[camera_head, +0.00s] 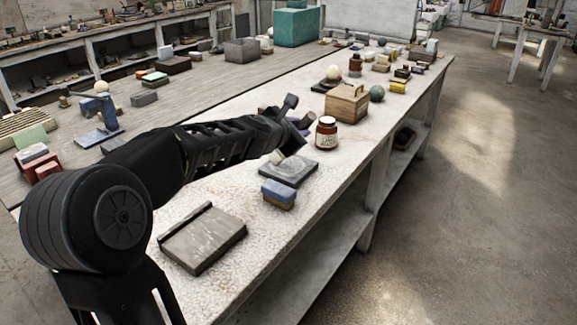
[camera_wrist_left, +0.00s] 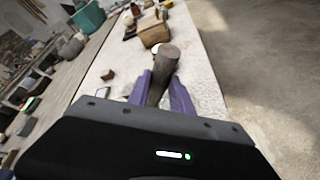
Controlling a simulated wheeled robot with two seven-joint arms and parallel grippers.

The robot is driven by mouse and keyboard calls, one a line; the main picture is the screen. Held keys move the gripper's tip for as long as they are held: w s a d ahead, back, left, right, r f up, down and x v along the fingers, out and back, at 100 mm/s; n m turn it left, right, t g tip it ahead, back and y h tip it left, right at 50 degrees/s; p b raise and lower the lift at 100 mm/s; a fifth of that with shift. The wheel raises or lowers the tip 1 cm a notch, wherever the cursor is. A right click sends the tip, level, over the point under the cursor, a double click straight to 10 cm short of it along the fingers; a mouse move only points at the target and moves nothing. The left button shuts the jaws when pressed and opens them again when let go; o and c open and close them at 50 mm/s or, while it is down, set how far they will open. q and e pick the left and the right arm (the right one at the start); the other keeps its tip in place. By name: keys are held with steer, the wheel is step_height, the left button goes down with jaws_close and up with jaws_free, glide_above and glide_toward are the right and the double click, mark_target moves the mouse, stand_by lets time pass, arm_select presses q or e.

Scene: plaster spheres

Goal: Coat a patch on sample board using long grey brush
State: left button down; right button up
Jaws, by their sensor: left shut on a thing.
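My left gripper (camera_head: 291,119) is over the white-topped bench, with its purple fingers partly hidden by my arm. In the left wrist view the fingers (camera_wrist_left: 159,84) are shut on a dark grey-brown rod, seemingly the long grey brush (camera_wrist_left: 168,54), its round end pointing away. In the head view a dark end of the brush (camera_head: 291,101) sticks up above the gripper. A pale tip shows below it, close to a flat grey slab (camera_head: 292,174); I cannot tell whether they touch. A larger grey board with a raised edge (camera_head: 205,240) lies nearer. Which is the sample board is unclear. My right gripper is not visible.
A blue-and-tan block (camera_head: 278,194) sits just in front of the slab. A brown jar with a pale label (camera_head: 326,133) and a wooden box (camera_head: 347,103) stand beyond the gripper. A grey-green sphere (camera_head: 377,94) is beside the box. The bench's right edge drops to open floor.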

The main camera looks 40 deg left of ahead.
mark_target(308, 115)
arm_select(q)
steer(key=shift+d+r+p, duration=0.65)
steer(key=shift+d+p, duration=0.1)
steer(key=shift+d, duration=0.35)
steer(key=shift+r+p, duration=1.3)
steer(key=shift+p, duration=0.1)
step_height(308, 115, up, 4)
steer(key=p, duration=0.4)
